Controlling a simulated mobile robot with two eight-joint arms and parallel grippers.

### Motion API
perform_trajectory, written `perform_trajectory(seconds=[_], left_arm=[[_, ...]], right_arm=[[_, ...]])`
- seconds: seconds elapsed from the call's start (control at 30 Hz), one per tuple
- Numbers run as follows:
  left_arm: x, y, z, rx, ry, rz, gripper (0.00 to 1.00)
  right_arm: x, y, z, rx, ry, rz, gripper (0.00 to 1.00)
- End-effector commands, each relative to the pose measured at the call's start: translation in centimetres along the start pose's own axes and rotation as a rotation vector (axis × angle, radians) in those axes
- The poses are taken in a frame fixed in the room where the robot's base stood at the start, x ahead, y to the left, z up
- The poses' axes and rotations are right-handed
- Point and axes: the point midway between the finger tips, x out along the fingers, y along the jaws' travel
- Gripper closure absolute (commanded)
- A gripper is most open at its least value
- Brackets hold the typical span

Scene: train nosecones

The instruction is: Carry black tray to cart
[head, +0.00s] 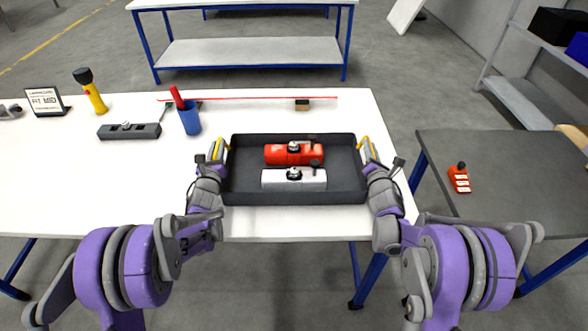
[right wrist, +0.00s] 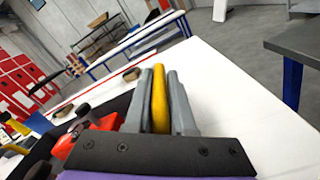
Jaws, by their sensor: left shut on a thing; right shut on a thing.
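My left gripper (head: 220,150) is shut on the tray's left yellow handle. My right gripper (head: 368,150) is shut on the right yellow handle, and that handle (right wrist: 159,95) shows between its fingers in the right wrist view. I cannot tell whether the tray touches the table. No cart can be told for sure; a dark-topped table (head: 510,170) stands at the right.
A red device (head: 460,180) lies on the dark-topped table. A floor gap separates the tables.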

Motion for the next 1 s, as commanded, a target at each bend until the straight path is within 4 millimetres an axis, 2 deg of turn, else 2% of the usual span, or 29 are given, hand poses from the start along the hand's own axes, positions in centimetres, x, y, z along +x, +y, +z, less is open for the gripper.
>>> perform_trajectory(seconds=[0.27,0.47,0.67,0.9,1.0], left_arm=[[0.0,-0.2,0.2,0.001,-0.002,-0.004,1.0],[0.3,-0.5,1.3,0.001,-0.008,-0.006,1.0],[1.1,-1.1,4.3,0.001,-0.026,-0.009,1.0],[2.6,-2.0,8.9,0.001,-0.058,-0.016,1.0],[3.1,-2.2,10.1,0.0,-0.067,-0.018,1.0]], right_arm=[[0.1,0.2,0.1,0.003,-0.001,0.003,1.0],[0.4,0.9,1.1,0.003,-0.006,0.007,1.0],[1.2,2.5,3.7,0.002,-0.02,0.016,1.0],[2.7,5.1,7.5,0.002,-0.047,0.034,1.0],[3.1,5.8,8.6,0.002,-0.055,0.04,1.0]])
